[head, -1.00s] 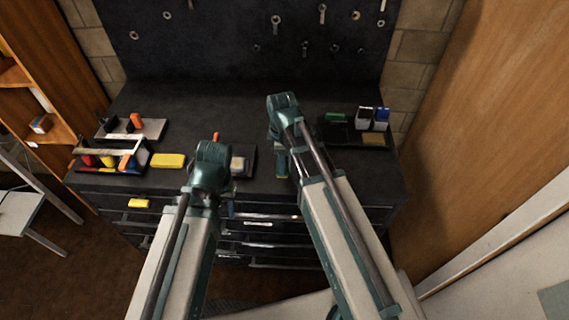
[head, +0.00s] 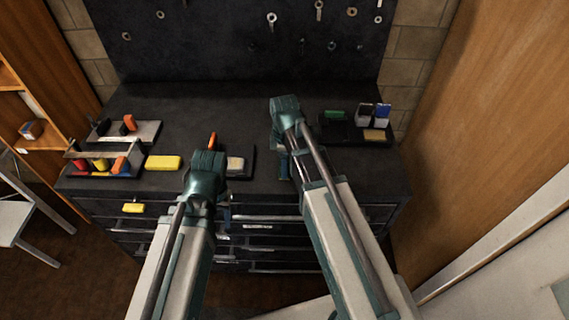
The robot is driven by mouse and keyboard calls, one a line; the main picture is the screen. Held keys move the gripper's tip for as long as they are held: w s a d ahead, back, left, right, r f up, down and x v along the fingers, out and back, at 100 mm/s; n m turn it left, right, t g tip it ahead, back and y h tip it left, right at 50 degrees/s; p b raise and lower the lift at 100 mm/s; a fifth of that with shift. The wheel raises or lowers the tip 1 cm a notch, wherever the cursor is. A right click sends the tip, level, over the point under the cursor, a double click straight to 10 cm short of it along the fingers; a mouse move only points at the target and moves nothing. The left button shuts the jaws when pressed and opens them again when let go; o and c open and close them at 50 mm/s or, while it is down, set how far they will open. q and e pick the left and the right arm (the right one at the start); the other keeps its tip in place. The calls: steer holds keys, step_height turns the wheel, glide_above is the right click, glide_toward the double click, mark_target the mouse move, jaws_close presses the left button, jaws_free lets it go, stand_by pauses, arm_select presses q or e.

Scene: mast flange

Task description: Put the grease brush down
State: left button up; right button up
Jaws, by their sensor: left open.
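An orange upright handle (head: 212,140), which may be the grease brush, shows just behind my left gripper. Its lower end is hidden by my wrist. My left gripper (head: 207,178) is open over the front part of the dark bench top; its fingertips are mostly hidden. My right gripper (head: 284,165) points down over the middle of the bench, right of the tray. Its jaws are too small and covered to read.
On the bench (head: 330,172), a yellow block (head: 163,162) and a caddy (head: 100,172) of coloured items stand at the left. A dark tray (head: 345,133) with boxes stands at the back right. The bench's middle back is clear. A wooden panel (head: 470,130) borders the right.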

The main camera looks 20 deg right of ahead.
steer(key=shift+r, duration=0.1)
step_height(320, 180, up, 12)
steer(key=p, duration=1.2)
steer(key=s+a+m+h, duration=0.1)
steer(key=s+a+m, duration=0.9)
steer(key=s, duration=0.4)
steer(key=shift+s+a+r+m, duration=0.15)
steer(key=shift+a+m, duration=0.1)
steer(key=shift+m, duration=0.35)
step_height(320, 180, down, 8)
steer(key=b, duration=0.7)
steer(key=shift+r, duration=0.2)
